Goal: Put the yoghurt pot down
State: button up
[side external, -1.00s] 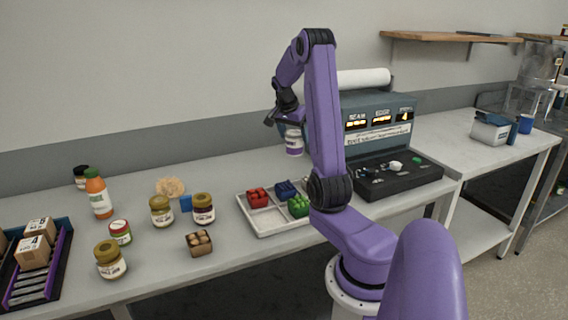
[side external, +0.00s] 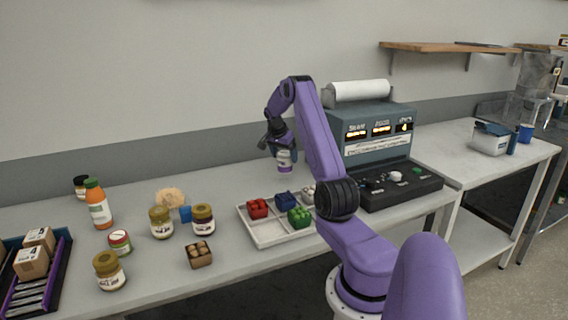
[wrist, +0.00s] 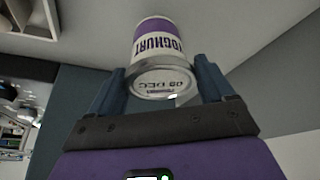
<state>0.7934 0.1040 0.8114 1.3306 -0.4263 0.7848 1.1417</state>
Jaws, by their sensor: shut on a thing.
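The yoghurt pot (side external: 284,161) is white with purple bands and hangs in the air above the back of the bench, behind the tray. My gripper (side external: 281,147) is shut on it. In the wrist view the pot (wrist: 157,45) sits between the two fingers of my gripper (wrist: 163,84), with its purple "YOGHURT" lettering and a round, date-printed end facing the camera. The pot is clear of the bench surface in the side view.
A white tray (side external: 262,228) holds red, blue and green punnets in front of the pot. Several jars and an orange bottle (side external: 98,204) stand to the left. A grey machine (side external: 375,150) stands to the right. Bench behind the tray looks clear.

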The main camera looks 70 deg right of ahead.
aim_at(284, 162)
jog(key=shift+w+d+f, duration=0.2)
jog(key=shift+d+f, duration=0.05)
jog(key=shift+f, duration=1.55)
jog(key=shift+f, duration=0.15)
jog(key=o, duration=1)
